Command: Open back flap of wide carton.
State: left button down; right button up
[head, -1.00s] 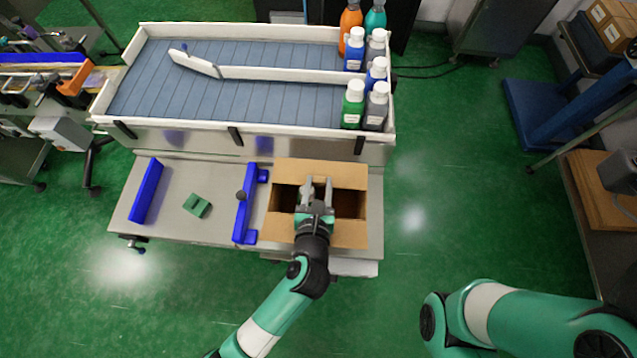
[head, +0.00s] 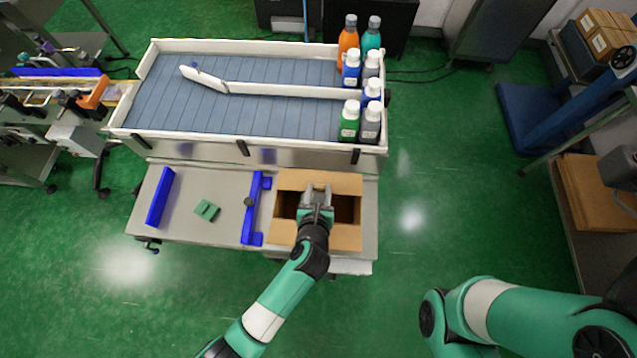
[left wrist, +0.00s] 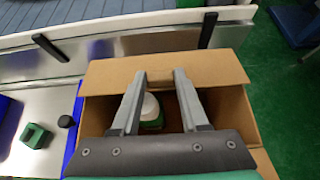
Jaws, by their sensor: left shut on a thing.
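The wide carton (head: 350,183) stands on the steel table below the conveyor. Its back flap (left wrist: 215,70) spans the far edge, towards the conveyor, beyond the dark opening. Its front flap (head: 347,238) is at the near edge. My left gripper (head: 317,190) is over the carton. In the left wrist view the fingertips (left wrist: 160,74) overlap the flap, with a gap visible between the fingers. The exact contact is unclear. A white-capped green bottle (left wrist: 150,112) shows inside the carton, nearer the left finger. My right gripper is out of view; only that arm shows.
A blue bracket (head: 252,208) stands close left of the carton. A green block (head: 207,210) and a blue bar (head: 160,198) lie further left. The conveyor (head: 170,105) behind carries several bottles at its right end. Floor right of the table is clear.

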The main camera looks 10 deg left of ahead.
aim_at(319, 185)
pick_arm(q)
jog(key=r+g+p, duration=0.1)
jog(key=p, duration=0.2)
jog(key=w+r+g+p, duration=0.1)
jog(key=p, duration=0.2)
jog(key=shift+w+a+r+g+p, duration=0.1)
jog(key=shift+w+r+g+p, duration=0.05)
jog(key=shift+r+g+p, duration=0.25)
jog(key=shift+w+g+h+p, duration=0.3)
jog(key=shift+w+g+p, duration=0.2)
jog(key=shift+g+p, duration=0.5)
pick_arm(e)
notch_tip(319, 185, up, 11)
pick_arm(q)
jog(key=shift+c, duration=2)
grip_release()
